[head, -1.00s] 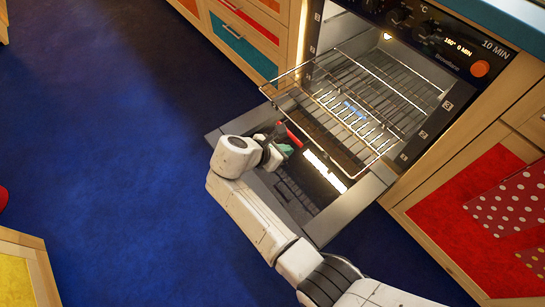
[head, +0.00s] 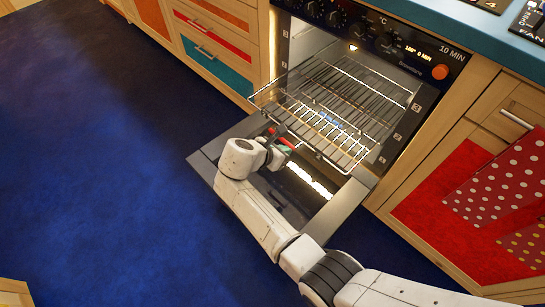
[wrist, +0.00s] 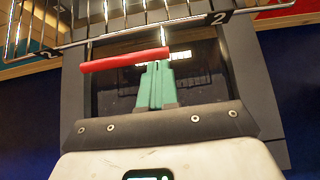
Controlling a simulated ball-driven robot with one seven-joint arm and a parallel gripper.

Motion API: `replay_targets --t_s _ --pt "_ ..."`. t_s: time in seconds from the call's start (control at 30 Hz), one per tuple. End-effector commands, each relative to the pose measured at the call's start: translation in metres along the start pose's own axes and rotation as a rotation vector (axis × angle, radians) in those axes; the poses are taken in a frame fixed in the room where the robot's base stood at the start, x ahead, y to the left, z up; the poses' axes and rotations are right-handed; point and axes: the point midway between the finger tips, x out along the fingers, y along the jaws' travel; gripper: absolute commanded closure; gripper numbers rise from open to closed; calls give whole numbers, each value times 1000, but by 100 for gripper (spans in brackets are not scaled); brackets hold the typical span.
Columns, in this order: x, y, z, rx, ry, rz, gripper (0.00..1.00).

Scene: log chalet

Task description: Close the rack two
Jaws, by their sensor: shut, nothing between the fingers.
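The oven rack (head: 335,108) is slid partway out of the open oven, its front hanging over the lowered door (head: 206,167). In the wrist view the rack's wire front (wrist: 130,38) crosses the top, with a "2" mark on its right side. My gripper (head: 279,142) is at the rack's front edge, above the door. In the wrist view my gripper (wrist: 155,80) has its green fingers together with nothing between them. A red bar (wrist: 124,60) lies across just beyond the fingertips; whether they touch is unclear.
The oven's control panel (head: 405,50) is above the opening. Wooden cabinets with coloured fronts stand on both sides. A polka-dot towel (head: 500,185) hangs at the right. The blue floor (head: 90,190) is clear to the left.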

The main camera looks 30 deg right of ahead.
Motion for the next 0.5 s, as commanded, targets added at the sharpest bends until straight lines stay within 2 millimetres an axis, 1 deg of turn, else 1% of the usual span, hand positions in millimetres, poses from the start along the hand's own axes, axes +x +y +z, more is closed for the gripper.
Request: replay_targets --t_s 0.03,0.5 --pt "12 -2 16 5 0 -9 100" --pt "142 -2 118 5 -1 -6 100"
